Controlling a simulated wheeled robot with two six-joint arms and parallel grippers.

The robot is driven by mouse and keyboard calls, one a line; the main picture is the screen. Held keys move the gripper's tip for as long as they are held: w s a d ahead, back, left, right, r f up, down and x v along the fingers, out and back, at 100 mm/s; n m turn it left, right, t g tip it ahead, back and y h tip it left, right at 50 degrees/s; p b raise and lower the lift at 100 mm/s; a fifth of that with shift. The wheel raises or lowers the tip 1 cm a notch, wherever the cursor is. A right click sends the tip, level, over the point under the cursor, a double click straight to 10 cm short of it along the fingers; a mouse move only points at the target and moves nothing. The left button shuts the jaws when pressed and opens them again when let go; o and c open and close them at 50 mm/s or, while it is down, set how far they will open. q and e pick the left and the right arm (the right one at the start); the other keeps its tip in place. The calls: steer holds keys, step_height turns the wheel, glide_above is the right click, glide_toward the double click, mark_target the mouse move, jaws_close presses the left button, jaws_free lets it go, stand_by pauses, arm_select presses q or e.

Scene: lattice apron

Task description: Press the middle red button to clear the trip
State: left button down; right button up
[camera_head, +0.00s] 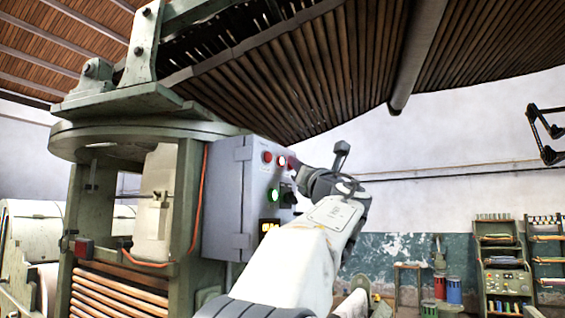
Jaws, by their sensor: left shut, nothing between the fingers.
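A grey control box (228,200) is mounted on the green machine frame, with its button face turned to the right. Along its top is a row of three red buttons: a left one (267,157), a middle one (281,161) that looks bright and whitish in its centre, and a right one (292,163). My left arm reaches up from the bottom, and its dark left gripper (302,176) is shut and empty at the right of the panel, close to the right button. I cannot tell whether its tips touch the panel. My right gripper is out of view.
Below the red buttons are a lit green button (273,195), a dark control partly behind my gripper, and a yellow display (269,225). An orange cable (199,195) runs down the frame. Shelves (500,262) and drums (453,289) stand far off at the right.

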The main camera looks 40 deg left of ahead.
arm_select(q)
steer(key=shift+a, duration=0.1)
stand_by(0.7)
steer(key=shift+s+a, duration=0.1)
steer(key=shift+a, duration=0.2)
steer(key=shift+s+a, duration=0.1)
steer(key=shift+a, duration=0.4)
stand_by(0.7)
stand_by(0.4)
steer(key=shift+w+d, duration=0.2)
steer(key=shift+d, duration=0.7)
steer(key=d, duration=0.2)
steer(key=w+d, duration=0.1)
steer(key=d, duration=0.2)
steer(key=shift+w, duration=0.1)
stand_by(0.6)
